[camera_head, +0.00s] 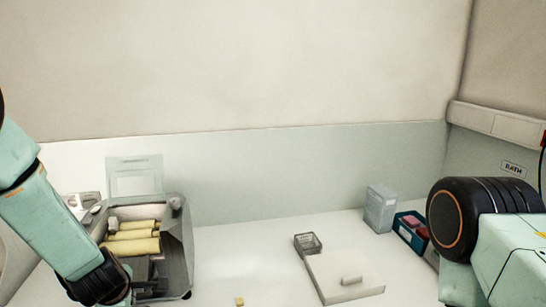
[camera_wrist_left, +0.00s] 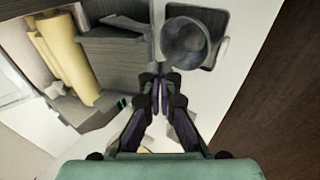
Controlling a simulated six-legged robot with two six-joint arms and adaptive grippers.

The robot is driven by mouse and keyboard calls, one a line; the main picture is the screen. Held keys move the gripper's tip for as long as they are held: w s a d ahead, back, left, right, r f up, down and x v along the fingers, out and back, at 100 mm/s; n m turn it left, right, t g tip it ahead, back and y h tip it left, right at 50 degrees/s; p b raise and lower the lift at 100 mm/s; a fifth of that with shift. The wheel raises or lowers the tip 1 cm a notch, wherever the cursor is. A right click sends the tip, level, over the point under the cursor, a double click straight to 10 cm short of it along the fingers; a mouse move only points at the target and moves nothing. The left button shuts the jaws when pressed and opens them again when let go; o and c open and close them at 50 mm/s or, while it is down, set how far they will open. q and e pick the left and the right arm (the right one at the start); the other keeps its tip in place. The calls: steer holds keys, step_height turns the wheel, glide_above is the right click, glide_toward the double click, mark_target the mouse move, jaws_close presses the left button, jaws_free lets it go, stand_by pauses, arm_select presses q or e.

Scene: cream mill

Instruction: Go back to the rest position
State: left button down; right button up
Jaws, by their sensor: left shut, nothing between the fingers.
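My left gripper (camera_wrist_left: 161,78) is shut and empty in the left wrist view, its dark fingertips together. They point toward a grey machine part and a round metal cup (camera_wrist_left: 185,42), which lies just beyond and right of the tips. I cannot tell whether they touch anything. In the head view my left arm comes in from the left and its dark wrist ends low in front of a grey machine (camera_head: 178,245); the fingers are not clear there. My right arm shows at the right edge of the head view, but its gripper is out of view.
Pale yellow rolls (camera_head: 132,238) lie in the grey machine. A white board with a small block (camera_head: 351,281), a small dark tray (camera_head: 308,243), a grey box (camera_head: 381,208) and a blue bin (camera_head: 410,232) stand right. A small yellow piece (camera_head: 239,301) lies at front.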

arm_select(q)
steer(key=s+d+f+m+g+h, duration=0.1)
steer(key=s+d+f+m+g, duration=0.15)
steer(key=s+f+m, duration=0.65)
steer(key=s+d+f+m+g+h+b, duration=0.15)
steer(key=s+d+m, duration=0.3)
steer(key=s, duration=1.05)
steer(key=s+d+f+m+g, duration=0.25)
steer(key=s+f+m, duration=0.4)
steer(key=s, duration=0.55)
step_height(320, 180, down, 23)
steer(key=b, duration=2.4)
steer(key=shift+w+f, duration=0.15)
steer(key=shift+w, duration=0.05)
